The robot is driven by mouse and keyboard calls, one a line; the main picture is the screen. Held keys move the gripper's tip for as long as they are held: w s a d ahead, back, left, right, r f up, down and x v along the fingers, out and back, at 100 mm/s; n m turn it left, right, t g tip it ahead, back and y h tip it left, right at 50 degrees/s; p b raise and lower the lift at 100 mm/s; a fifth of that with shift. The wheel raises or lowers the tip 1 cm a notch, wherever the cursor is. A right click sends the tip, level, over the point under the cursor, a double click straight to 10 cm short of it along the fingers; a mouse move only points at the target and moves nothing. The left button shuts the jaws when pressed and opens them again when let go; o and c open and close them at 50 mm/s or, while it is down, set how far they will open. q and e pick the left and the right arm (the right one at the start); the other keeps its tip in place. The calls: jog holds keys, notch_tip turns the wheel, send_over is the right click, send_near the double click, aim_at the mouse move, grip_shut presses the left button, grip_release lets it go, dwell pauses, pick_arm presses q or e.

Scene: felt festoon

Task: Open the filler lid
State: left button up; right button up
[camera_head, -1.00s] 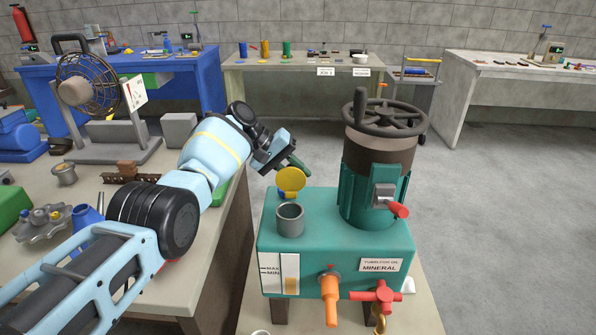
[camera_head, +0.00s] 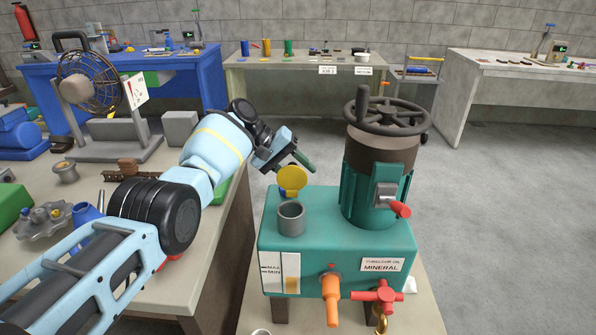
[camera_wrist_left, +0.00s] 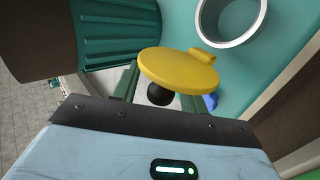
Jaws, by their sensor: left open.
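The yellow filler lid (camera_head: 292,178) stands tipped up behind the grey filler neck (camera_head: 290,220) on the teal tank (camera_head: 335,255). The neck's mouth is uncovered. My left gripper (camera_head: 304,163) is open just behind and above the lid, with a green finger showing. The fingers are mostly hidden in the wrist view, and I cannot tell whether they touch the lid. My right gripper is not in view.
A brown-topped pump body with a dark handwheel (camera_head: 388,115) rises to the right of the lid. A red-tipped lever (camera_head: 400,209), an orange handle (camera_head: 332,300) and a red valve (camera_head: 376,295) are on the unit. A cluttered bench (camera_head: 215,245) stands left.

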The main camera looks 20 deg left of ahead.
pick_arm(q)
jog(key=v, duration=0.7)
jog(key=shift+a+r+p, duration=0.25)
jog(key=shift+a+p, duration=0.05)
jog(key=shift+p, duration=0.15)
jog(key=shift+s, duration=0.1)
